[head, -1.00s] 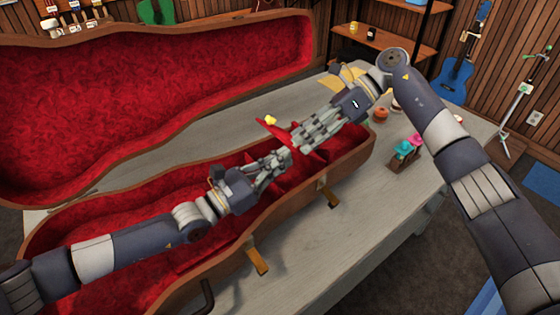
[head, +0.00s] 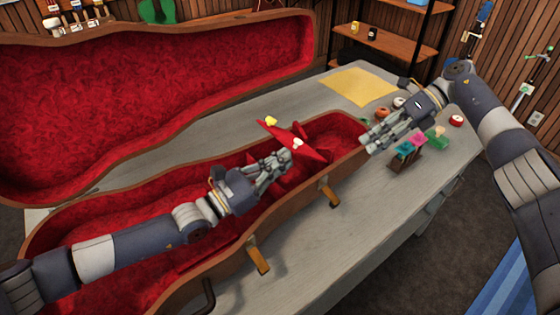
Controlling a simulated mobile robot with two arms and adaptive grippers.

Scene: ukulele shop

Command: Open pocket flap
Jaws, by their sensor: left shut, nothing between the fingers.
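An open instrument case lies on the table, its body (head: 334,176) and raised lid (head: 150,100) lined in red plush. Inside the body, a red pocket flap (head: 312,149) stands raised and tilted, with a yellow piece (head: 271,121) and a small white piece (head: 297,143) on or beside it. My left gripper (head: 286,158) is shut and empty, just below the flap; I cannot tell whether it touches it. My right gripper (head: 370,145) is right of the flap, apart from it, over the case's right end. Its finger opening is unclear. The pocket's inside is mostly hidden.
A small dark holder with pink and teal items (head: 408,148) stands on the grey table (head: 345,235) right of the case. Several small round items, one orange (head: 381,112), and a yellow sheet (head: 358,87) lie behind.

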